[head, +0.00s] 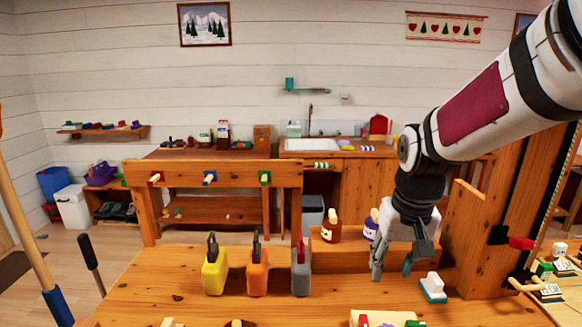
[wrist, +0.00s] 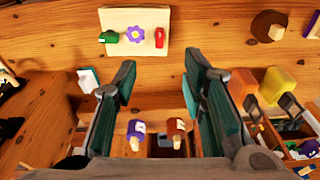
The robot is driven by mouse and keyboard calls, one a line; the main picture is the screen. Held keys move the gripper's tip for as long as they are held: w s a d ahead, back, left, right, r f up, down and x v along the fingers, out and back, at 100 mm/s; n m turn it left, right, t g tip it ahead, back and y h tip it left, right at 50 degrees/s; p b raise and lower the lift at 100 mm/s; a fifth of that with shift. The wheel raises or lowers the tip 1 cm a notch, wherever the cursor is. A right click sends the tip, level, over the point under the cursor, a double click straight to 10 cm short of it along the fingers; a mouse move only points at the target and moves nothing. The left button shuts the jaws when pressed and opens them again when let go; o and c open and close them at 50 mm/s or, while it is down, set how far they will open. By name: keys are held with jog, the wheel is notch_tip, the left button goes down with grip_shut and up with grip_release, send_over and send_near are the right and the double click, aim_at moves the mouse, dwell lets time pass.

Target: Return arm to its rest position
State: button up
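My arm reaches in from the upper right of the head view. My gripper (head: 392,268) points down above the wooden bench top (head: 180,285). In the wrist view my gripper (wrist: 158,72) has its two fingers well apart, with only bare wood between the tips. It is open and empty. A white and teal brush-like block (head: 433,288) sits on the bench just right of the gripper.
Yellow (head: 215,270), orange (head: 257,272) and grey (head: 301,272) containers stand left of the gripper. A brown bottle (head: 331,228) and a purple-labelled bottle (head: 371,228) stand behind it. A board (wrist: 135,45) with small coloured pieces lies near. A wooden upright (head: 480,240) stands right.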

jog(key=s+r+t, duration=0.1)
jog(key=s+r, duration=0.3)
jog(key=s, duration=0.5)
jog(key=s+r+t, duration=0.2)
jog(key=s+r, duration=0.2)
jog(key=s, duration=0.6)
jog(key=shift+n, duration=0.4)
jog(key=shift+d, duration=0.15)
